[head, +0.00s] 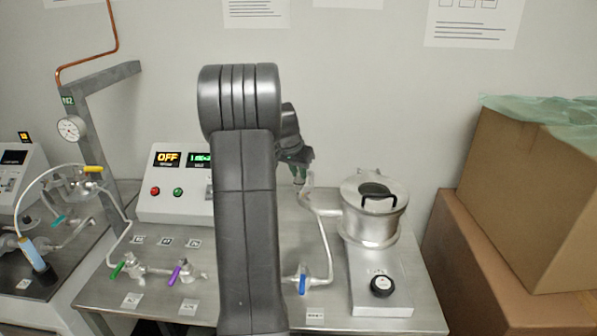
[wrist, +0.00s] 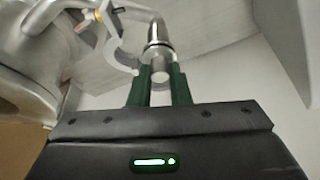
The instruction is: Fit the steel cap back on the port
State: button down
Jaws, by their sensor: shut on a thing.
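My gripper (wrist: 158,88) has dark green fingers shut on a small steel piece (wrist: 158,58), which I take to be the steel cap. Right beyond it, the end of a bent steel tube (wrist: 155,30), apparently the port, lines up with the piece; I cannot tell whether they touch. An open grey clamp ring (wrist: 122,48) hangs beside the tube end, left of the fingers. In the head view my gripper (head: 301,166) is by the top of the glass-like tube (head: 321,230); my arm hides part of that area, and the cap is not clear there.
A round steel vessel (head: 372,224) with a black-handled lid stands right of the tube on the metal bench (head: 425,322). A control box (head: 160,208) reading OFF stands behind left. Blue (head: 302,284), green (head: 117,270) and purple (head: 175,276) valve handles sit low. Cardboard boxes (head: 530,190) fill the right.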

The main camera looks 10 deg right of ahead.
jog(key=c, duration=1.3)
grip_release()
jog(key=b+v, duration=0.1)
jog(key=v, duration=1.3)
jog(key=shift+f, duration=0.1)
jog(key=p+x, duration=0.1)
jog(key=x, duration=1.3)
jog(key=shift+r, duration=0.25)
